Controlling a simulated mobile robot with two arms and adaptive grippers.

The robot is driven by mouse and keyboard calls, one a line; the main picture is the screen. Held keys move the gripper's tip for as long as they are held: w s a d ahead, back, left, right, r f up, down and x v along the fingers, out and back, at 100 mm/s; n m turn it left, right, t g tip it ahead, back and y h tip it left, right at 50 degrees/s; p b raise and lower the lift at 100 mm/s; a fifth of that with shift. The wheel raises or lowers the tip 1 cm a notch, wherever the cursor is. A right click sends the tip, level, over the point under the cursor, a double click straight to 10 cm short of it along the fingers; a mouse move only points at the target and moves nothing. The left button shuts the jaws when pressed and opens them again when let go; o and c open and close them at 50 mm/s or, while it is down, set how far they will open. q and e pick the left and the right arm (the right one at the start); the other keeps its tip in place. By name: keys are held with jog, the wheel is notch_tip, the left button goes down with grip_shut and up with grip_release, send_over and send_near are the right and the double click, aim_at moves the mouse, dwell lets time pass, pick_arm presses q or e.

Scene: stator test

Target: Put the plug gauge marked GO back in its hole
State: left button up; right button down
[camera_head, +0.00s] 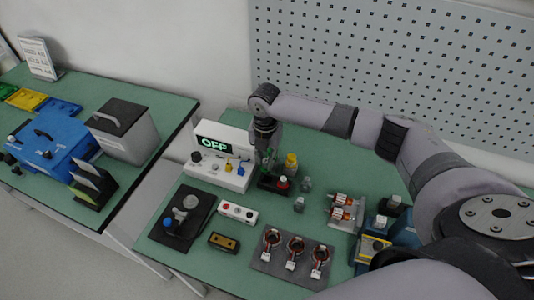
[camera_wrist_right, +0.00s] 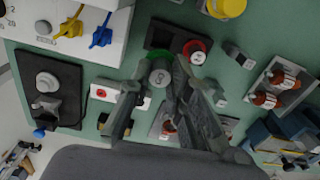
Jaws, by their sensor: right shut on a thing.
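My right gripper (camera_head: 267,153) is above the black gauge holder (camera_head: 266,186), near the front of the white OFF box. In the right wrist view the gripper (camera_wrist_right: 163,84) is shut on a grey cylindrical plug gauge with a green ring (camera_wrist_right: 160,74). No lettering on it is legible. A red-ringed gauge (camera_head: 282,183) stands in the right part of the holder; it also shows in the right wrist view (camera_wrist_right: 195,47). The held gauge appears apart from the holder. The holder's other hole is not clearly visible. My left gripper is not in view.
The white OFF box (camera_head: 222,156) stands left of the holder. A yellow-capped bottle (camera_head: 291,163) is close behind it, small grey pieces (camera_head: 299,204) to its right. A white button box (camera_head: 238,212) and a stator tray (camera_head: 290,262) lie in front.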

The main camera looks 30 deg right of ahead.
aim_at(275, 185)
jog(key=shift+w+d+f+n, duration=0.15)
jog(key=shift+d+f+n, duration=0.1)
jog(key=shift+n, duration=0.35)
jog(key=shift+f, duration=0.15)
notch_tip(275, 185, down, 4)
jog(key=b, duration=0.4)
jog(key=shift+r, duration=0.2)
jog(key=shift+f, duration=0.15)
jog(key=shift+f, duration=0.3)
jog(key=shift+f, duration=0.45)
dwell(0.5)
jog(key=shift+f, duration=0.3)
jog(key=shift+f, duration=0.15)
